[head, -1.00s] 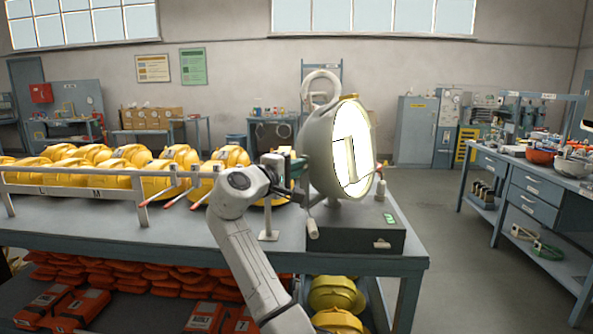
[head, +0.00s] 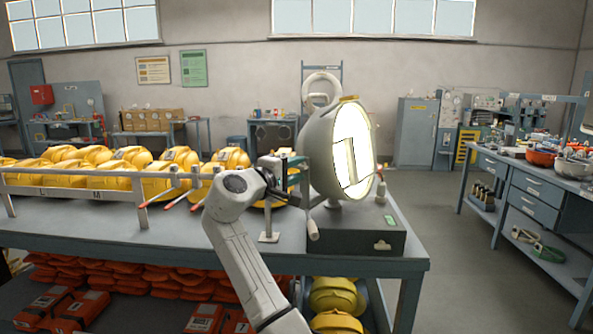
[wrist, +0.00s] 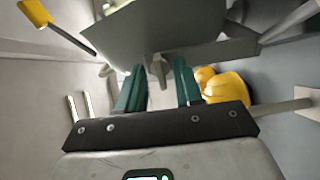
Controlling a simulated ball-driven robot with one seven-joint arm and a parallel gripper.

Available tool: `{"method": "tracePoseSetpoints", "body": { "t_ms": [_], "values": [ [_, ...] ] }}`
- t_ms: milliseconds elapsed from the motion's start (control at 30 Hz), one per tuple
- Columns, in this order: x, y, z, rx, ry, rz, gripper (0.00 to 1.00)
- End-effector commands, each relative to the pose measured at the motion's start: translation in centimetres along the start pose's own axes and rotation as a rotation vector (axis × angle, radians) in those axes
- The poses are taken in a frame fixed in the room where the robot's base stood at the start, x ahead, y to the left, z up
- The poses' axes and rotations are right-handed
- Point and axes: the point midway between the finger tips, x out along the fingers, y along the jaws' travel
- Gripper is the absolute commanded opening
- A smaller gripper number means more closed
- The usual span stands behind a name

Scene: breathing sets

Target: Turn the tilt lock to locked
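A round lamp-like unit (head: 320,150) with a bright, glowing face stands on a dark grey base (head: 355,242) at the right end of the bench. My gripper (head: 297,172) is at the left side of its housing. In the wrist view, my gripper's two teal fingers (wrist: 160,82) are apart. A small grey-beige tab (wrist: 157,68) shows in the gap between them, beneath the grey housing (wrist: 155,35). It may be the tilt lock, but I cannot tell, nor whether a finger touches it. A pale handle (head: 313,230) hangs at the unit's lower left.
Yellow helmets (head: 125,180) fill the bench's left part behind a metal rail (head: 90,188). A small stand (head: 269,236) is just below my gripper. Orange packs lie under the bench. Floor is clear to the right, before another workbench (head: 540,200).

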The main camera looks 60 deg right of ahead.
Motion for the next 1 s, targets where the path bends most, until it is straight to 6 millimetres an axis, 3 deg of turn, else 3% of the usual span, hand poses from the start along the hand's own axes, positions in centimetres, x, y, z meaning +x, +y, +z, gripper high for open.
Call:
{"method": "tracePoseSetpoints", "body": {
  "t_ms": [300, 500, 1000],
  "values": [
    [-6.0, -0.2, -0.1, 0.001, 0.003, 0.001, 0.35],
    [-8.9, -0.1, -0.1, 0.000, 0.002, 0.000, 0.35],
    [-9.9, -0.1, 0.0, -0.001, 0.000, -0.001, 0.35]
  ]
}}
